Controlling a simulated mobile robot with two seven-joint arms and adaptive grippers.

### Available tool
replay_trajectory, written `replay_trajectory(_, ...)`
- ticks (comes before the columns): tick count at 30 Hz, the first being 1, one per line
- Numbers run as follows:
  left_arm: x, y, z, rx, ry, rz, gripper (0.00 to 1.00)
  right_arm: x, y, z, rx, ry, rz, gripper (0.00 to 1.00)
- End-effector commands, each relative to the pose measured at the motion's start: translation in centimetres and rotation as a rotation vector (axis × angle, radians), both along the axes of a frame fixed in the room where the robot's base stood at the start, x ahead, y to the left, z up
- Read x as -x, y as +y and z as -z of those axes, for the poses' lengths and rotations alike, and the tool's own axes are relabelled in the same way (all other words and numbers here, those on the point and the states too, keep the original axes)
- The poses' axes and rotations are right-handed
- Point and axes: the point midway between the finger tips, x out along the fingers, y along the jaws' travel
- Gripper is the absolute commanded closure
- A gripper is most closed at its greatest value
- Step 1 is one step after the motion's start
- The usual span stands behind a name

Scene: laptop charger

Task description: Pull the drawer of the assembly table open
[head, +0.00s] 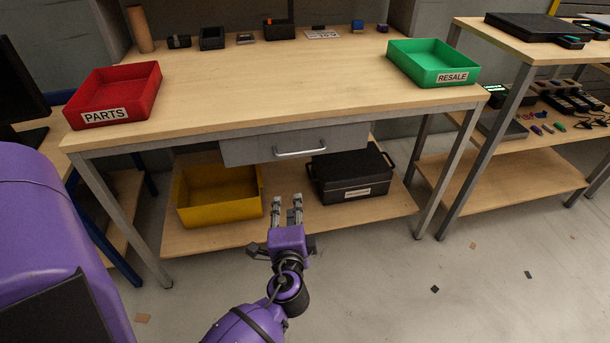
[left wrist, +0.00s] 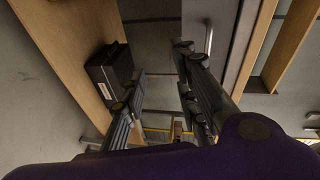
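The assembly table (head: 260,95) has a grey drawer (head: 240,150) under its top, and it looks shut. A light metal bar handle (head: 300,153) runs across the drawer front. In the left wrist view the handle (left wrist: 209,38) shows at the top, beyond the right-hand finger. My left gripper (head: 287,203) is in front of the table, below the handle and apart from it. Its two fingers point toward the table with an empty gap between them, also seen in the left wrist view (left wrist: 155,75). My right gripper is not in view.
A yellow bin (head: 215,209) and a black case (head: 350,185) stand on the lower shelf, beyond my left gripper. A red PARTS tray (head: 88,117) and green RESALE tray (head: 430,76) sit on the tabletop. Table legs stand at both sides; floor in front is mostly clear.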

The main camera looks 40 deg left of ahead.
Motion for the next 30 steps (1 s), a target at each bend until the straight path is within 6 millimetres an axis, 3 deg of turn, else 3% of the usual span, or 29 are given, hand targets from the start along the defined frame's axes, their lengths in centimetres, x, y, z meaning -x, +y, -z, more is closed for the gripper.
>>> replay_trajectory(1, -2.1, 0.4, 0.8, -0.066, -0.026, -0.024, 0.72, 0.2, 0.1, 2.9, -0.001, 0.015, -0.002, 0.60)
replay_trajectory(3, -4.3, 0.9, -0.5, -0.156, -0.064, -0.062, 0.72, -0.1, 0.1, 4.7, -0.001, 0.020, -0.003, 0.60)
replay_trajectory(9, -7.6, 1.6, -3.6, -0.317, -0.137, -0.149, 0.72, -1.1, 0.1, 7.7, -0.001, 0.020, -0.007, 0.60)
replay_trajectory(14, -8.5, 2.1, -5.0, -0.359, -0.158, -0.176, 0.72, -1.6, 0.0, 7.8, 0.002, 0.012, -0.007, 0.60)
replay_trajectory(19, -10.0, 3.9, -5.9, -0.362, -0.161, -0.176, 0.72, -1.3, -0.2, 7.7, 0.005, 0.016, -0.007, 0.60)
replay_trajectory(30, -13.0, 7.3, -6.5, -0.360, -0.157, -0.175, 0.72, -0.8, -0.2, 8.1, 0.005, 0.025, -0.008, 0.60)
